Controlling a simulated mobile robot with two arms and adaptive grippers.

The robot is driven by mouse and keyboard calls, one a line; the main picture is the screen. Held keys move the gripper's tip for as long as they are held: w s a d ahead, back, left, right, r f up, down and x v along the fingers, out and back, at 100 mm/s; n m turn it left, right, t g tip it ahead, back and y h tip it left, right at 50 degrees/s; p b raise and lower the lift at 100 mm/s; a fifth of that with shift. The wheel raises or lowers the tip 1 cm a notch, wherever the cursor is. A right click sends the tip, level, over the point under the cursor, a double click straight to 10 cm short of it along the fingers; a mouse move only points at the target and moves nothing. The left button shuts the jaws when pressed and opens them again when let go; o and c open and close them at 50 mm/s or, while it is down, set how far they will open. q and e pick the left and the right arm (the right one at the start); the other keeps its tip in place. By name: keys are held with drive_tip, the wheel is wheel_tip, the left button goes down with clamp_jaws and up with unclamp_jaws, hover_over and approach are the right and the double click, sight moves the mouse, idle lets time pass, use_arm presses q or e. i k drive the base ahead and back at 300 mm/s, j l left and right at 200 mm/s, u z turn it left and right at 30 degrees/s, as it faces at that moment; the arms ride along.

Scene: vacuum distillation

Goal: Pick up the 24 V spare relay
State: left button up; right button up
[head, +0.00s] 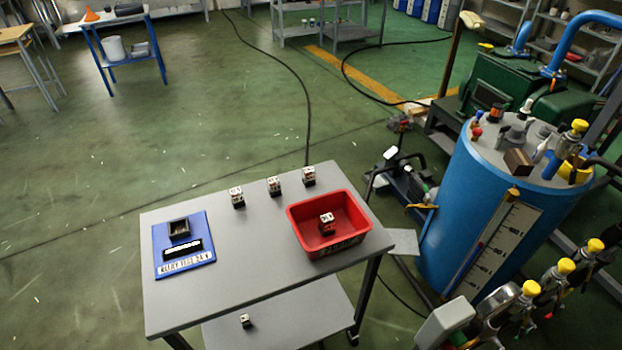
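Three small relays with black bases and pale, marked tops stand along the back of the grey table: a left one (237,197), a middle one (274,186) and a right one (309,176). Another relay (327,223) sits inside the red bin (369,236) at the table's right; it has a red lower part. A further small relay-like block (246,320) is on the lower shelf. The markings are too small to read, so I cannot tell which is the 24 V spare. Neither of my grippers is in view.
A blue board (205,222) with a dark socket and a label ending in 24V lies on the table's left. The table's (255,250) middle is clear. A blue tank (470,215) with gauge and valves stands close on the right. Open green floor lies left and behind.

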sight(274, 185)
drive_tip(key=k+j+z, duration=0.15)
drive_tip(key=z, duration=0.35)
drive_tip(key=k+j+z, duration=0.2)
drive_tip(key=j+z, duration=0.15)
drive_tip(key=z, duration=0.15)
